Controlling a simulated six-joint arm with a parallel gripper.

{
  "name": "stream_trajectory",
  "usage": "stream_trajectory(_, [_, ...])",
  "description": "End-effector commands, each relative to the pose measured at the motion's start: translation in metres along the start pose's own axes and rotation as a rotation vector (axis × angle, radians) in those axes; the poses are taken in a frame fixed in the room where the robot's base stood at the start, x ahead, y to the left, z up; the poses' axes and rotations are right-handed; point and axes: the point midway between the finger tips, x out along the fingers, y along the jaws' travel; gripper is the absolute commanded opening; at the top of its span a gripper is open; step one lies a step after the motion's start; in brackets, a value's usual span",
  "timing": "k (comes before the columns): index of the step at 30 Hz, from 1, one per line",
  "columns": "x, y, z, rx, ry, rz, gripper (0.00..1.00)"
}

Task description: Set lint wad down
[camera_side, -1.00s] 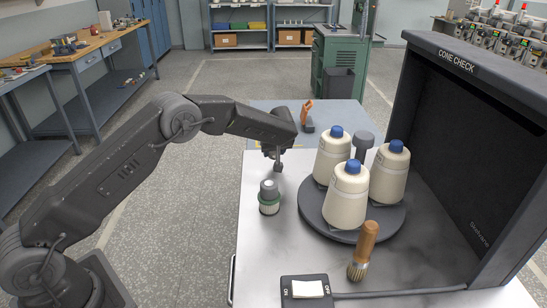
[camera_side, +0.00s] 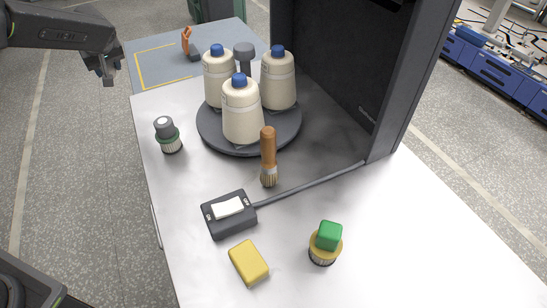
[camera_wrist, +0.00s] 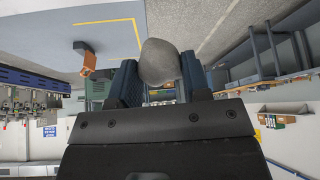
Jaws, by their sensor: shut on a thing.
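My gripper (camera_wrist: 158,72) is shut on the lint wad (camera_wrist: 160,58), a rounded grey lump between its two blue fingers in the wrist view. In the side view my gripper (camera_side: 107,70) is at the upper left, near the left edge of the blue-grey mat (camera_side: 160,85) with its yellow outline. The wad shows there only as a small grey bit under the fingers. It is held in the air and touches no surface that I can see.
An orange tool (camera_side: 187,42) stands on the mat.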

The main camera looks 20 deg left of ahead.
Motion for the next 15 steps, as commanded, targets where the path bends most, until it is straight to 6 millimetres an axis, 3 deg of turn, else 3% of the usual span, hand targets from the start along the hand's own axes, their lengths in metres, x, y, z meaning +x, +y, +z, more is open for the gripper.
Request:
stream_trajectory(6, [-0.071, 0.001, -0.041, -0.005, 0.006, 0.009, 0.21])
stream_trajectory(12, [-0.117, 0.001, -0.067, -0.002, 0.004, 0.006, 0.21])
stream_trajectory(15, [-0.130, 0.001, -0.074, -0.001, 0.002, 0.004, 0.21])
